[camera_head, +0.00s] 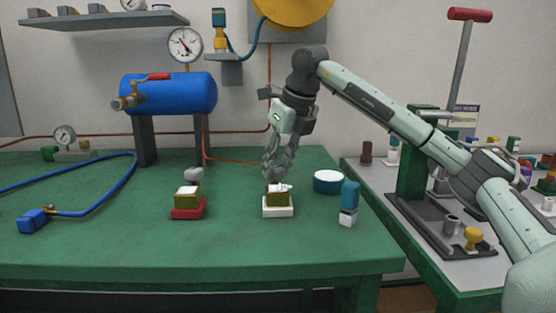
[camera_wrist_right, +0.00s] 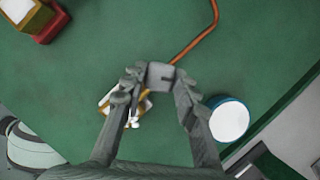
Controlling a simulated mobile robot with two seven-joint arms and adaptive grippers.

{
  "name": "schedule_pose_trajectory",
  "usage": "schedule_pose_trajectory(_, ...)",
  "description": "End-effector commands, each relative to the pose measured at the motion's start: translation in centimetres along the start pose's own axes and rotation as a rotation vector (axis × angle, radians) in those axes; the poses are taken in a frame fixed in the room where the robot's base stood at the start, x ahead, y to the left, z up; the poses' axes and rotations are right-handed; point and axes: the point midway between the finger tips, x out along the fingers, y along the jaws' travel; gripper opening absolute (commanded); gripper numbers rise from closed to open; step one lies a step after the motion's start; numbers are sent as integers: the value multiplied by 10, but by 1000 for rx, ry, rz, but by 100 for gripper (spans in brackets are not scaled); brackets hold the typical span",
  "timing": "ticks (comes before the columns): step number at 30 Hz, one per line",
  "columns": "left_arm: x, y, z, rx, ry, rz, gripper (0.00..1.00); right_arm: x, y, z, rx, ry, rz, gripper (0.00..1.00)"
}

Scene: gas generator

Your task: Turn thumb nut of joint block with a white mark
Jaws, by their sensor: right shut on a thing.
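The joint block with the white mark (camera_head: 278,198) stands on a white base on the green bench, with an olive body and a pale fitting on top. In the right wrist view this block (camera_wrist_right: 119,103) is partly hidden behind a finger. My right gripper (camera_head: 273,170) points down just above and behind it. It is shut on a grey piece, apparently the thumb nut (camera_wrist_right: 160,75), which shows between the fingertips in the wrist view. Whether that nut touches the block is hidden. My left gripper is not in view.
A similar block with a red base (camera_head: 188,211) stands to the left, with a grey nut (camera_head: 194,174) behind it. A blue round tin (camera_head: 328,182) and a blue-and-white bottle (camera_head: 349,203) stand to the right. A blue tank (camera_head: 180,94) stands at the back. The front bench is clear.

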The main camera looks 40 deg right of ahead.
Motion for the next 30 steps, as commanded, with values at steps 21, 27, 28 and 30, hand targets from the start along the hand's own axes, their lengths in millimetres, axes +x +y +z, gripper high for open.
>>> schedule_pose_trajectory(21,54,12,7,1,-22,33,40,0,4,2,518,-2,-213,0)
schedule_pose_trajectory(27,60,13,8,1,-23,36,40,0,3,2,577,-3,-238,0)
schedule_pose_trajectory(28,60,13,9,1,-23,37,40,0,3,2,582,-3,-240,0)
schedule_pose_trajectory(30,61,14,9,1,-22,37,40,0,3,2,592,-3,-244,0)
